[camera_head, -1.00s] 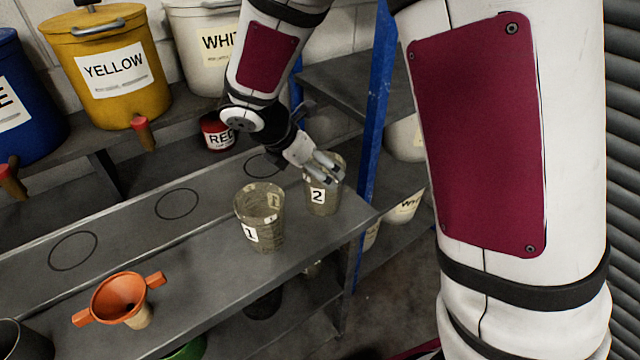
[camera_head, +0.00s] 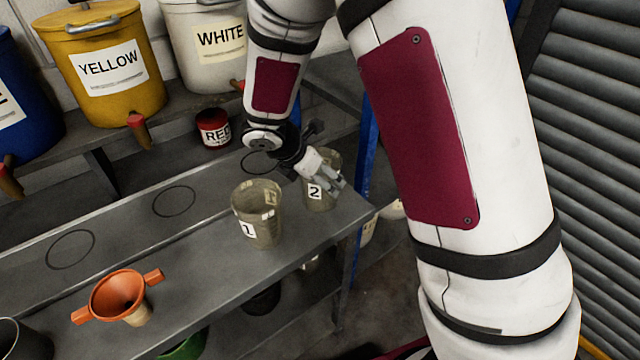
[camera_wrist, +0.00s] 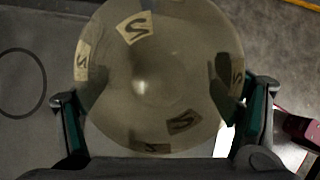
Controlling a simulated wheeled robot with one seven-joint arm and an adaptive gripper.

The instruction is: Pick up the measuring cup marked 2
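The measuring cup marked 2 (camera_head: 318,197) is a translucent cup standing upright near the right end of the grey shelf. My gripper (camera_head: 333,180) is at its upper part in the head view and hides some of it. In the wrist view the cup marked 2 (camera_wrist: 150,85) fills the middle, seen from above, with several 2 labels around it. My gripper (camera_wrist: 165,115) is open, with one finger on each side of the cup. I cannot tell whether the fingers touch it. The measuring cup marked 1 (camera_head: 258,222) stands just to the left.
A red can (camera_head: 213,130), a yellow bucket (camera_head: 105,95) and a white bucket (camera_head: 205,70) stand behind. A blue post (camera_head: 368,150) rises close to the right of cup 2.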

